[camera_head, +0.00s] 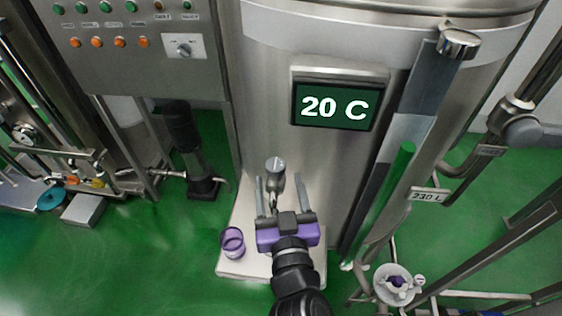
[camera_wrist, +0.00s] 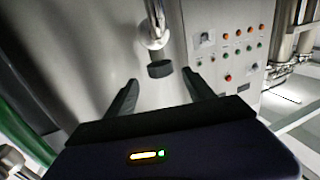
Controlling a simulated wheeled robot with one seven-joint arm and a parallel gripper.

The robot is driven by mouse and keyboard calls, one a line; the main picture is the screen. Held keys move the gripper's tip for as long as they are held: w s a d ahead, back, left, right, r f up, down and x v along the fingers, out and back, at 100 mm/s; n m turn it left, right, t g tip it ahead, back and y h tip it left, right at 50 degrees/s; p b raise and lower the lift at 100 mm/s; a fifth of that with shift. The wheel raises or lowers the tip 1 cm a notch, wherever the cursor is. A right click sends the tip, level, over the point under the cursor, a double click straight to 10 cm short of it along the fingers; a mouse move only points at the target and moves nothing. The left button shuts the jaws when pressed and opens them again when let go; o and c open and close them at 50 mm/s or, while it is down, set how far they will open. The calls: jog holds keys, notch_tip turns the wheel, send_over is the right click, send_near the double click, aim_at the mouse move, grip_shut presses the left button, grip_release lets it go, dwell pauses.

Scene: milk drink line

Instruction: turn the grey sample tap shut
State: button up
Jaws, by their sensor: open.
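The grey sample tap (camera_head: 275,166) sticks out from the front of the steel tank, above a pale shelf. In the wrist view its metal body (camera_wrist: 154,28) comes down from the top, ending in a dark round end (camera_wrist: 160,69). My gripper (camera_head: 278,184) is open, its two fingers on either side of the tap's line in the head view. In the wrist view the dark end lies just beyond and between the fingertips (camera_wrist: 160,80), with no contact visible. I cannot tell the tap's turn position, and my gripper hides its lower part in the head view.
A clear purple cup (camera_head: 232,242) stands on the pale shelf (camera_head: 228,268), left of my gripper. The tank display (camera_head: 334,106) reads "20 C". A green level column (camera_head: 385,195) with a "230 L" tag (camera_head: 429,196) stands to the right. A control panel (camera_head: 130,45) is at upper left.

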aim_at(277, 173)
jog(key=p+x, duration=0.1)
jog(key=x, duration=0.5)
jog(key=shift+a, duration=0.1)
jog(key=shift+s, duration=0.1)
grip_shut()
